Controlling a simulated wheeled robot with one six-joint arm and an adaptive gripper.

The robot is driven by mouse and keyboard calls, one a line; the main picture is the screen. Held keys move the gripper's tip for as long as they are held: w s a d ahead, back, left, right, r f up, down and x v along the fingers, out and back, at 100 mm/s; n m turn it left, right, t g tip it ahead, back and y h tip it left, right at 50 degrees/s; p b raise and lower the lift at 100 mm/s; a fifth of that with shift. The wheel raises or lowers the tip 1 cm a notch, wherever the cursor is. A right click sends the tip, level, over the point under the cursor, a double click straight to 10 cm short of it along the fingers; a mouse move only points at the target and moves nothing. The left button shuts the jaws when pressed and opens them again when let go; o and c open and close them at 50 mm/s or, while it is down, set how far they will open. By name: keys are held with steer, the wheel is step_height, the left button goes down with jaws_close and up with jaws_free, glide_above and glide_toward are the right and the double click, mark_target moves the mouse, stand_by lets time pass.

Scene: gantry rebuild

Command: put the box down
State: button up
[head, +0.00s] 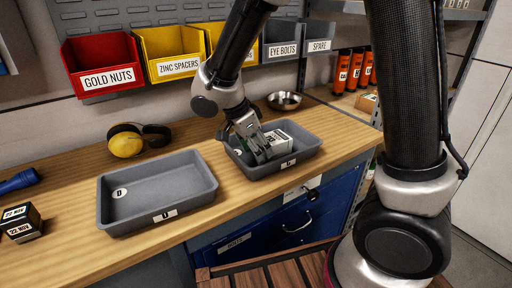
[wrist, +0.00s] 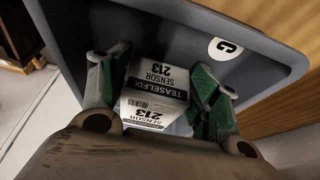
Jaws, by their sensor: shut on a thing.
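The white and dark box (head: 284,137) reads "TEASELFIX SENSOR 213" in the wrist view (wrist: 155,97). My gripper (head: 258,150) reaches down from above into the right grey tray (head: 309,151) and is shut on the box. In the wrist view the green pads of my gripper (wrist: 160,95) stand on either side of the box. The box is within the tray's walls; whether its underside touches the tray floor is hidden. A round "C" label shows on the tray wall (wrist: 275,50) in the wrist view.
An empty grey tray (head: 157,190) marked "D" lies to the left. Labelled bins, including a red one (head: 101,62), hang behind.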

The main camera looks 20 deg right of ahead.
steer(key=o, duration=1.2)
steer(key=v, duration=1.2)
steer(key=s+d+r+n+y, duration=0.1)
steer(key=s+d+r+n, duration=0.15)
steer(key=d, duration=0.45)
steer(key=s+d+r+n+y, duration=0.2)
steer(key=d+n, duration=0.1)
steer(key=d, duration=0.5)
steer(key=shift+s+d+r+n+t+y, duration=0.1)
steer(key=shift+s+d+n+t+y, duration=0.3)
steer(key=shift+s+d+n, duration=1.4)
steer(key=shift+s+d+n+t+y, duration=0.1)
steer(key=shift+s+d+n+t, duration=0.55)
steer(key=shift+s+d+n, duration=1.1)
steer(key=shift+s+d+r+n+t+y, duration=0.15)
steer(key=shift+s+d+n+t, duration=0.4)
steer(key=shift+s+d+n, duration=1.2)
steer(key=shift+s+a+f+m, duration=0.1)
steer(key=shift+s+a+m, duration=0.45)
steer(key=shift+s+m, duration=0.1)
